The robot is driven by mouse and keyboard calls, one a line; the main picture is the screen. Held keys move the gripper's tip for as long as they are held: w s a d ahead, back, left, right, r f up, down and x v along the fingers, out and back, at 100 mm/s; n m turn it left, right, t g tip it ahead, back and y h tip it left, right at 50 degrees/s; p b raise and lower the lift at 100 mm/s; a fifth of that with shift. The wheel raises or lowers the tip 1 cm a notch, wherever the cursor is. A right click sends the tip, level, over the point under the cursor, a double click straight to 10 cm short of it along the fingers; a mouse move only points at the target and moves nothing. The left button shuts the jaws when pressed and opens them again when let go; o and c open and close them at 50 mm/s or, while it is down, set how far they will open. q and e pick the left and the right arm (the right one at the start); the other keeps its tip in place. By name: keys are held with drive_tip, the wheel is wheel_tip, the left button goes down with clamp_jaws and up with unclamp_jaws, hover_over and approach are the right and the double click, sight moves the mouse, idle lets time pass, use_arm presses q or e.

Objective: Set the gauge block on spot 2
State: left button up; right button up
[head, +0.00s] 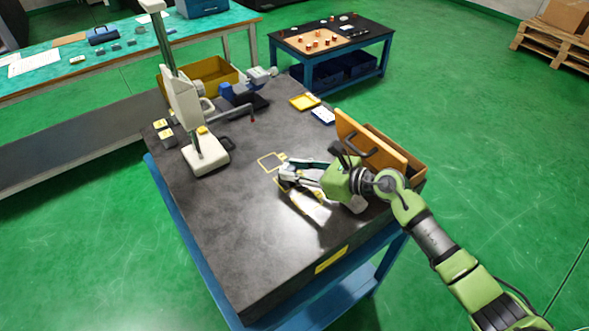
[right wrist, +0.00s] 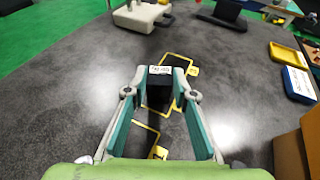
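My right gripper (head: 287,171) is low over the dark worktop. In the right wrist view its teal fingers (right wrist: 160,82) are closed on the sides of the gauge block (right wrist: 159,91), a dark upright block with a white label on top. Two yellow outlined spots are on the worktop: one (right wrist: 166,58) is beyond and right of the block and partly hidden by it and a finger. The other (right wrist: 133,143) is nearer, partly hidden by the gripper. Their tag numbers are unreadable. I cannot tell whether the block touches the worktop. My left gripper is not in view.
A height gauge stand (head: 206,154) stands on the worktop's left, with a blue vise (head: 240,93) behind it. A yellow tray (head: 304,102) and a blue-and-white tray (head: 322,115) lie at the back right. A wooden box (head: 409,166) stands close beside my right gripper. The front worktop is clear.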

drive_tip(key=o, duration=0.3)
drive_tip(key=shift+r+p, duration=0.3)
drive_tip(key=b+v, duration=0.1)
drive_tip(key=v, duration=0.2)
drive_tip(key=b+v, duration=0.1)
drive_tip(key=v, duration=0.3)
drive_tip(key=b+v, duration=0.1)
drive_tip(key=v, duration=0.2)
drive_tip(key=shift+s+d+f, duration=0.15)
drive_tip(key=shift+s+d, duration=0.1)
drive_tip(key=shift+d, duration=0.15)
drive_tip(key=shift+s+d+r, duration=0.3)
drive_tip(key=shift+d+r, duration=0.1)
